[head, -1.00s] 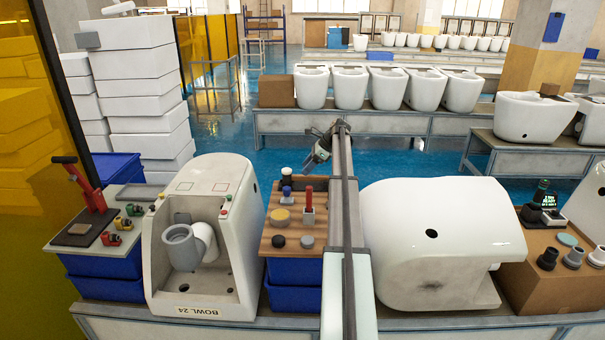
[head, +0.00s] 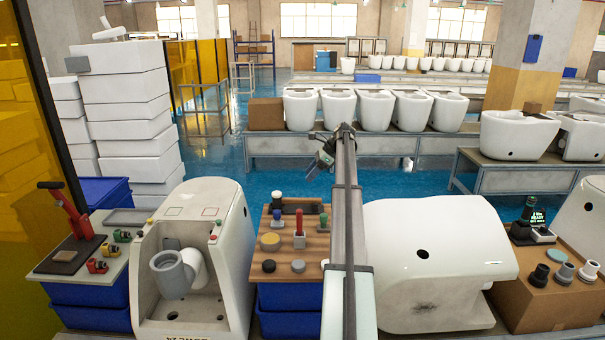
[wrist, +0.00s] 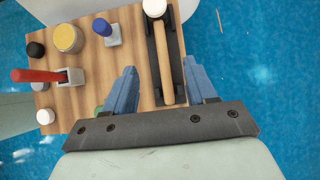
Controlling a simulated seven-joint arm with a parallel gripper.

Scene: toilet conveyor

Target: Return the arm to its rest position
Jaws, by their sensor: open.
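My gripper (head: 322,160) is at the end of my arm, which stretches forward past the workbench in the head view. In the wrist view, my gripper (wrist: 161,78) has its two blue fingers apart with nothing held between them. A wooden tool board (wrist: 140,75) lies below it. A mallet (wrist: 166,65) with a wooden handle and white head lies in a dark holder on the board, below the space between the fingers and apart from them. In the head view the board (head: 285,286) is left of my arm.
A white toilet shell marked BOWL (head: 226,270), with a grey pipe (head: 170,275) inside, stands left of the board. A closed white bowl (head: 430,245) is right of my arm. A red lever press (head: 68,212) is far left. Blue floor (head: 275,170) lies open beyond the bench.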

